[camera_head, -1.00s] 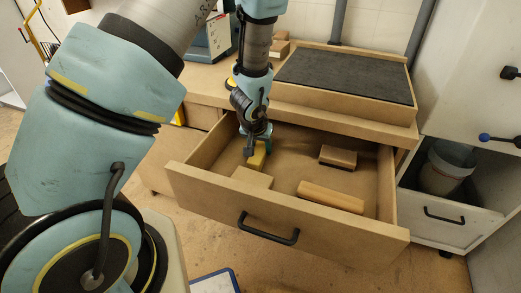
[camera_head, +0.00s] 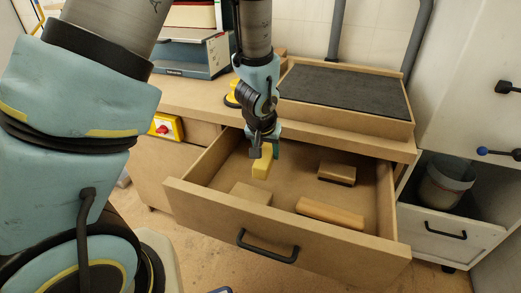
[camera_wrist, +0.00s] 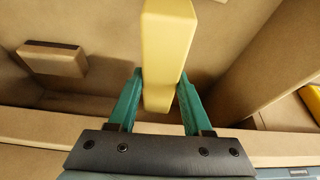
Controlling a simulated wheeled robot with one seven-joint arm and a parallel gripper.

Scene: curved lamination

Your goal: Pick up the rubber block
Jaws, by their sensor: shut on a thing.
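A pale yellow block, which looks to be the rubber block (camera_head: 262,165), is held upright between the green fingers of my gripper (camera_head: 266,148), above the left part of the open drawer (camera_head: 228,208). In the wrist view the yellow block (camera_wrist: 166,45) stands between the two fingers of my gripper (camera_wrist: 160,84), which are shut on its sides.
In the drawer lie a flat wooden block (camera_head: 251,193) near the front, a long wooden bar (camera_head: 330,213) and a dark-bottomed wooden block (camera_head: 337,173). The drawer walls stand close around. A dark-topped box (camera_head: 345,92) sits on the bench behind.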

